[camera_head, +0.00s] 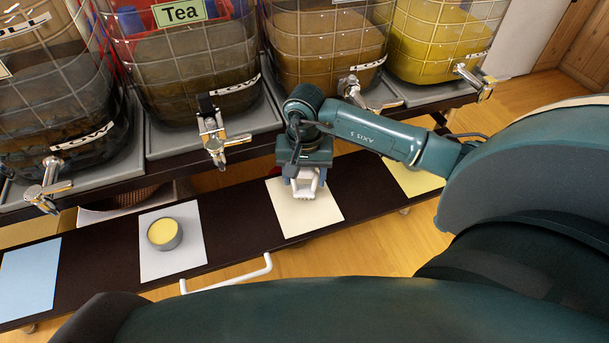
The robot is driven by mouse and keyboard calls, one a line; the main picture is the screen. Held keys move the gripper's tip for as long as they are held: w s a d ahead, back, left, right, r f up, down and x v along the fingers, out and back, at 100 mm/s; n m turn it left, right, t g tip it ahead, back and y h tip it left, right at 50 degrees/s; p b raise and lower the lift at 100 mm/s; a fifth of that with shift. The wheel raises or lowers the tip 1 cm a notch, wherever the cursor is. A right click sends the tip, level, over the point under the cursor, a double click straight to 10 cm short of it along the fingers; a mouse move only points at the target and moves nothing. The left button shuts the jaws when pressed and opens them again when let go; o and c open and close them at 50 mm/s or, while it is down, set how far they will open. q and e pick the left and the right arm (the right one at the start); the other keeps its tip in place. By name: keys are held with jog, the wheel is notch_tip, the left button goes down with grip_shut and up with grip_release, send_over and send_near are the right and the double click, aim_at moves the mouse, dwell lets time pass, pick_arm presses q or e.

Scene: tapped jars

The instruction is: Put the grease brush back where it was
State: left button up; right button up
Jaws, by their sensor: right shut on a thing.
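My right gripper (304,186) hangs over the cream sheet (306,221) on the dark low bench. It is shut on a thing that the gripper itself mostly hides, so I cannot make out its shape. I cannot pick out the grease brush for certain in this view. A round grey tin (165,234) with a yellow top stands on the white sheet (190,262), to the left of the gripper and apart from it. My left gripper is not in view.
Large tapped jars stand on a shelf behind the bench, one labelled Tea (190,75). Their metal taps (213,135) jut forward. The bench (237,222) also bears a blue sheet (30,279) and a yellow sheet (414,180). A white bent bar (232,278) lies along its front.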

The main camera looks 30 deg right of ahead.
jog(key=shift+f, duration=0.1)
jog(key=shift+f, duration=0.15)
jog(key=o, duration=1)
jog(key=shift+o, duration=0.2)
jog(key=shift+r, duration=0.35)
notch_tip(320, 180, up, 11)
jog(key=shift+f+p, duration=0.2)
jog(key=shift+p, duration=0.4)
jog(key=shift+r, duration=0.55)
